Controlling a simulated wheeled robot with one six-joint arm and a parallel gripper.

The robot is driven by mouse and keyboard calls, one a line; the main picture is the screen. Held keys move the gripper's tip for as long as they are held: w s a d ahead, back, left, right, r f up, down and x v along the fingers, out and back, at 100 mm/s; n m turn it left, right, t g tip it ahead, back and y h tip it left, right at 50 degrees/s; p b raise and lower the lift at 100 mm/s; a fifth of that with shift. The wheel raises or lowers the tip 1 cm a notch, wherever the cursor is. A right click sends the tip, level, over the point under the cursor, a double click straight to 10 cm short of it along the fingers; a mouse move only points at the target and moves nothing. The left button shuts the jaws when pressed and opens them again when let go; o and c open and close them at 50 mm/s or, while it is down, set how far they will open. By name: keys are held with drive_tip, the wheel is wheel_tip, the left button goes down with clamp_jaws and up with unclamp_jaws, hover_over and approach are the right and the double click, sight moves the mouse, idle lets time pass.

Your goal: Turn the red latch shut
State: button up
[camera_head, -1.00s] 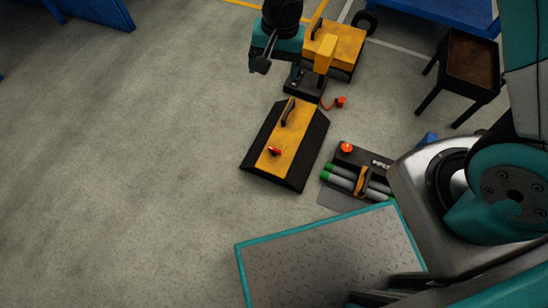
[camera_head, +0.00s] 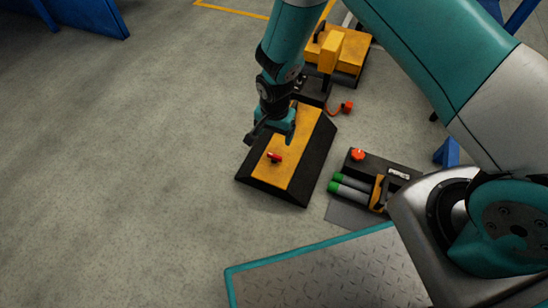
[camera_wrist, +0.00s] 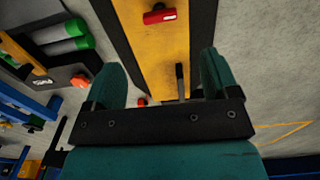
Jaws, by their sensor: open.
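The red latch (camera_head: 274,157) sits on the yellow top of a panel (camera_head: 299,165) with sloping black sides. My gripper (camera_head: 268,136) hangs over the panel, beyond the latch in the head view, and is open. In the wrist view its two teal fingers (camera_wrist: 160,80) are spread apart, with the panel's dark handle (camera_wrist: 181,80) showing between them, nearer the right finger. I cannot tell whether a finger touches the handle. My gripper hides the handle in the head view.
Right of the panel stands a dark unit with a red knob (camera_head: 358,155) and green-tipped cylinders (camera_head: 350,190). A yellow machine (camera_head: 340,50) and a small red part (camera_head: 347,107) are behind it. Open floor (camera_head: 130,170) lies to the left.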

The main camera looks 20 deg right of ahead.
sight(275, 155)
wheel_tip(275, 155, down, 11)
drive_tip(key=b, duration=0.5)
drive_tip(key=shift+f, duration=0.1)
drive_tip(key=c, duration=0.9)
